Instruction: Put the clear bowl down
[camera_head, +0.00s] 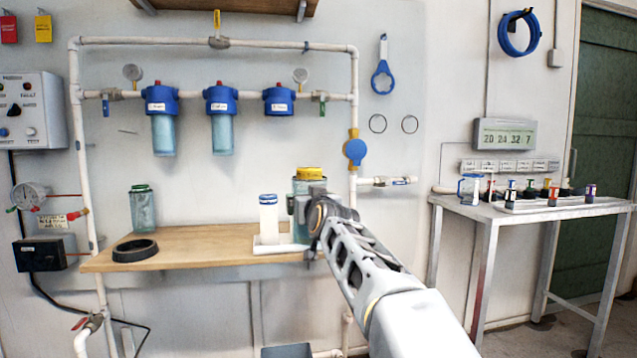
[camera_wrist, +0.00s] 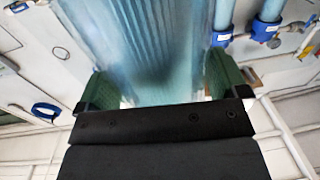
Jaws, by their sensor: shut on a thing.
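My gripper (camera_head: 316,214) is at the right end of the wooden shelf and is shut on the clear bowl (camera_head: 299,187). The bowl is a teal, see-through cylinder, seen just left of and behind the gripper and partly hidden by it. In the wrist view the ribbed bowl (camera_wrist: 140,40) fills the space between the two green-padded fingers (camera_wrist: 163,80). A yellow piece (camera_head: 309,173) shows at its top in the head view; I cannot tell whether it belongs to the bowl. Whether the bowl's bottom touches the shelf is hidden.
The wooden shelf (camera_head: 205,243) holds another teal jar (camera_head: 142,210), a black ring (camera_head: 135,250) and a white cartridge (camera_head: 268,218) on a white tray (camera_head: 272,246). The shelf's middle is clear. Blue-capped filter housings (camera_head: 221,100) hang above. A side table (camera_head: 470,207) stands right.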

